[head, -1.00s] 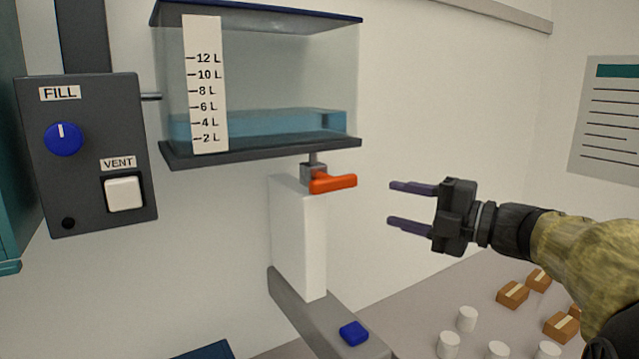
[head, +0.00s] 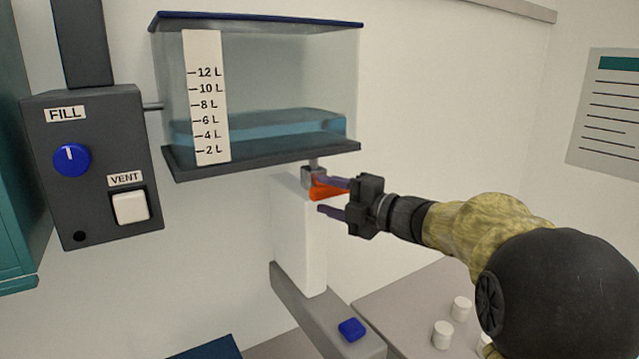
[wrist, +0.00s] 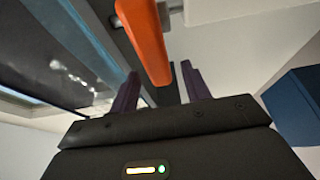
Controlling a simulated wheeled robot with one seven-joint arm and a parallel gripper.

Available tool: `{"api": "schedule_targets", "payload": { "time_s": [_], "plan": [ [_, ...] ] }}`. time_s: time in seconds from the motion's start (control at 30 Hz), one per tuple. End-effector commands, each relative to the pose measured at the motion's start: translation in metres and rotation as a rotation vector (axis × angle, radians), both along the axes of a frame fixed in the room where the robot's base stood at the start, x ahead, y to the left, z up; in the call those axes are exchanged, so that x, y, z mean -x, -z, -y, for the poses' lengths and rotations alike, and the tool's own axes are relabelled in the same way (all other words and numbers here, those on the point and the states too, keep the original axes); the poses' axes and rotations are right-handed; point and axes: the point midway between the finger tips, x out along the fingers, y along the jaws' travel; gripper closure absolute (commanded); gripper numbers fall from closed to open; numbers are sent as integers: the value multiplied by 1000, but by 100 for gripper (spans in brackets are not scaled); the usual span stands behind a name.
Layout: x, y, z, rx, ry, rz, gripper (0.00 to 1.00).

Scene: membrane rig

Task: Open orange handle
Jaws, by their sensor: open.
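The orange handle (head: 322,191) is on a grey valve (head: 312,177) under the clear tank (head: 260,90). It points right in the head view, partly hidden behind my gripper. My gripper (head: 328,197) is open at the handle, with one finger overlapping it and the other below it in that view. In the wrist view the orange handle (wrist: 145,40) reaches down toward the gap between the two purple fingers (wrist: 160,85). I cannot tell whether a finger touches it.
A white block (head: 300,240) stands under the valve. A blue button (head: 351,329) is on the grey beam below. The panel at left has a blue FILL knob (head: 72,160) and a white VENT switch (head: 131,207). White cups (head: 461,308) stand on the table at right.

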Motion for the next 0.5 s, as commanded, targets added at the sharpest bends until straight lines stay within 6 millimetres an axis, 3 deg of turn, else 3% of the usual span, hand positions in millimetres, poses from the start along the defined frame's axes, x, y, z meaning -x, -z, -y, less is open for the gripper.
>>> {"api": "schedule_targets", "payload": {
  "time_s": [0.2, 0.5],
  "plan": [
    [-13, -1, -20, -1, -1, -1, 53],
    [-15, 0, -21, -1, 1, 0, 53]
  ]
}}
